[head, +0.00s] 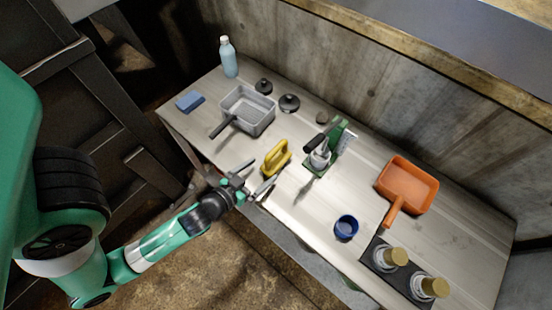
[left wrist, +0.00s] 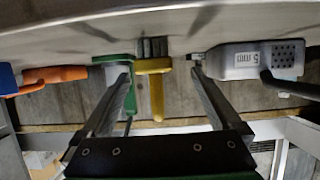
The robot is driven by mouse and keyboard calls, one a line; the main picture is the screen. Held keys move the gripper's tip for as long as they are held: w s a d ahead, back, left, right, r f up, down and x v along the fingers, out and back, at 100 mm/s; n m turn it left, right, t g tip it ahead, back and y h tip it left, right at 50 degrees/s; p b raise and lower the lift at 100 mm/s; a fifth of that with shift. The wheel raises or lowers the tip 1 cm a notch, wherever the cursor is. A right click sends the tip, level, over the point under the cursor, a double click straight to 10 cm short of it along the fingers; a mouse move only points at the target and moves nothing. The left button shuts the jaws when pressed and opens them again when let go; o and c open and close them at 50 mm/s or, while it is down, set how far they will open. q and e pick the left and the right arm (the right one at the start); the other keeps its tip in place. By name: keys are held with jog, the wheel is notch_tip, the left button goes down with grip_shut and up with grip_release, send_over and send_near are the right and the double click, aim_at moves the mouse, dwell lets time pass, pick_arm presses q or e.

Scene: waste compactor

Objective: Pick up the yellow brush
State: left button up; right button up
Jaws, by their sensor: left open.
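My left gripper (head: 262,177) is open and empty at the table's front edge, just short of the brush. In the left wrist view, which shows the scene upside down, the yellow brush (left wrist: 156,88) with dark bristles appears between the two spread fingers of the left gripper (left wrist: 160,78). It looks beyond the fingertips and untouched. My right gripper is in neither view.
A green dispenser-like item (head: 338,132) stands close right. A blue cup (head: 346,228) and orange dustpan (head: 408,185) lie farther right.

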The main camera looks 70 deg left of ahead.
aim_at(276, 162)
pick_arm(q)
jog(key=shift+x, duration=1.2)
jog(key=shift+w+f+b, duration=0.1)
jog(key=shift+w+b, duration=0.1)
jog(key=shift+b, duration=0.1)
jog(key=b+x, duration=0.1)
jog(key=x, duration=0.4)
jog(key=shift+w+d+r, duration=0.15)
jog(key=shift+d+r, duration=0.05)
jog(key=shift+d, duration=0.05)
grip_shut()
